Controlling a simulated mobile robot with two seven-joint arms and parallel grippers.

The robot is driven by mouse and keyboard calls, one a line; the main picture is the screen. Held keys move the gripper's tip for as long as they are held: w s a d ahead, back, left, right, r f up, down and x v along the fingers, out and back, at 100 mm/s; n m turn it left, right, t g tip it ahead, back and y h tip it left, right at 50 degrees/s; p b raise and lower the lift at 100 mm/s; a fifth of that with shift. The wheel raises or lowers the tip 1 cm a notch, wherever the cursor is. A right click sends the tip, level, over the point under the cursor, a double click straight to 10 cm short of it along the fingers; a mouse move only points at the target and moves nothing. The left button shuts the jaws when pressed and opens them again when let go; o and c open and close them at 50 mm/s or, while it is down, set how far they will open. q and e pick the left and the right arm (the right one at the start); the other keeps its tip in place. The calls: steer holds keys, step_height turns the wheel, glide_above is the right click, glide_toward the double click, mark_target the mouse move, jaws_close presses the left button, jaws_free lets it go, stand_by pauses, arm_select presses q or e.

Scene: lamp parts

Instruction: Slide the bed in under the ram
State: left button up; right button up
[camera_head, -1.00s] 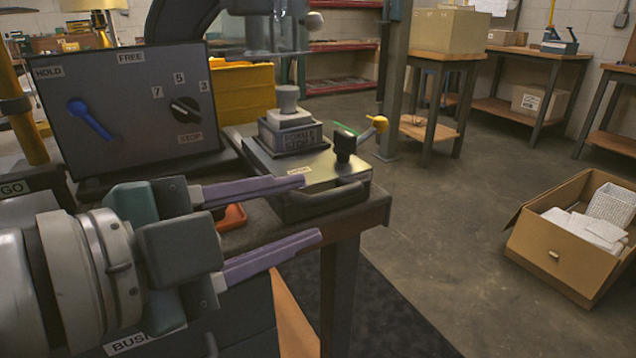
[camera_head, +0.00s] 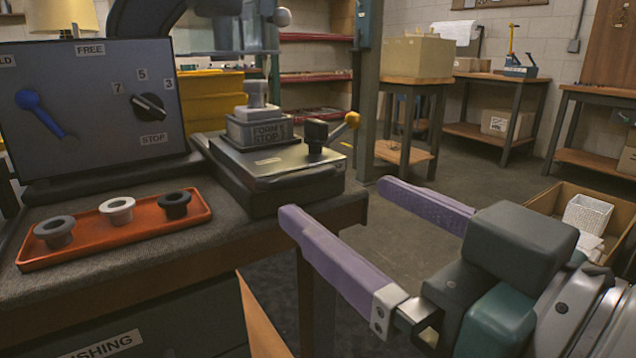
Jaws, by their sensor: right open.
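The bed (camera_head: 272,160), a flat metal plate on a dark block, sits at the bench's right end. A grey block labelled FORM (camera_head: 258,130), with a round post on top, stands on it. The press head (camera_head: 228,8) shows at the top edge, behind and above the bed; the ram itself is not clearly visible. My right gripper (camera_head: 337,198) is open and empty, its purple fingers pointing at the bed's near right end, apparently clear of it. My left gripper is out of view.
A control panel (camera_head: 85,110) with a blue lever and a dial stands left. An orange tray (camera_head: 130,238) with three bushings lies on the bench in front of it. A yellow bin (camera_head: 212,100) is behind. An open carton (camera_head: 560,195) is on the floor at right.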

mark_target(308, 179)
steer(key=b+x, duration=0.1)
steer(key=x, duration=0.6)
steer(key=shift+w+a, duration=0.25)
steer(key=shift+w, duration=0.05)
jaws_close()
stand_by(0.4)
